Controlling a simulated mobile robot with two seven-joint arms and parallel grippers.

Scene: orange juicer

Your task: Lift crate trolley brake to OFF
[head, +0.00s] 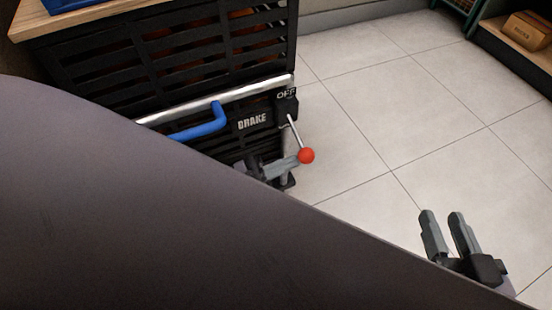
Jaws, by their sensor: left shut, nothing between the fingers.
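The black slatted crate trolley (175,60) stands at the upper left. Its dark plate reads BRAKE (252,121), with OFF (286,94) above it at the right. The brake lever (296,133) is a thin silver rod slanting down to a red ball knob (307,156). My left gripper (295,161) is shut and empty, with its tips right beside the knob's left side. I cannot tell whether they touch it. My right gripper (442,215) is open and empty over the floor at the lower right, well away from the trolley.
A silver bar (258,88) and a blue bent handle (217,120) run along the trolley's front. A large dark part of my own body hides the lower left. The tiled floor (375,110) is clear to the right. A shelf with a box (527,30) stands at the top right.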

